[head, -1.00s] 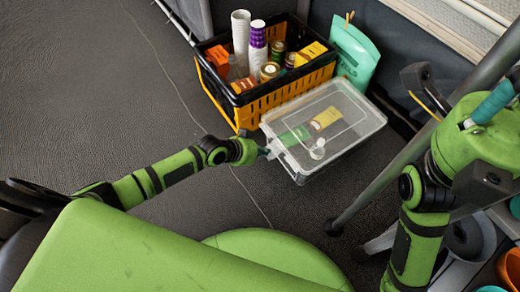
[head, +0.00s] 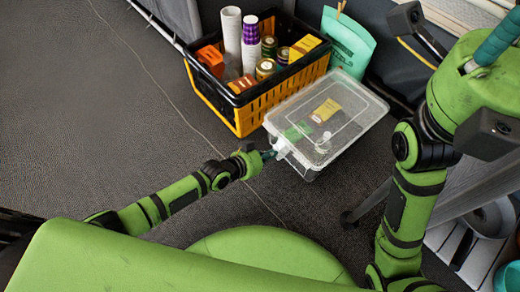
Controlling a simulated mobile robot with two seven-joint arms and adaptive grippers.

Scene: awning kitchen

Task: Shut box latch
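The clear plastic box (head: 345,110) with a translucent lid stands on the dark floor in front of the crate. A yellow packet and a green item show inside it. A pale latch (head: 281,149) is on the box's near left side. My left gripper (head: 268,155) is at that latch, touching it or very close. Its fingers are too small in the view to tell whether they are open or shut. My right arm is folded at the right of the view, and its gripper cannot be made out clearly.
A black and yellow crate (head: 252,108) holding cups, cans and packets stands directly behind the box. A teal bag (head: 347,43) stands behind at the right. Grey metal legs are at the right. The floor at left is clear.

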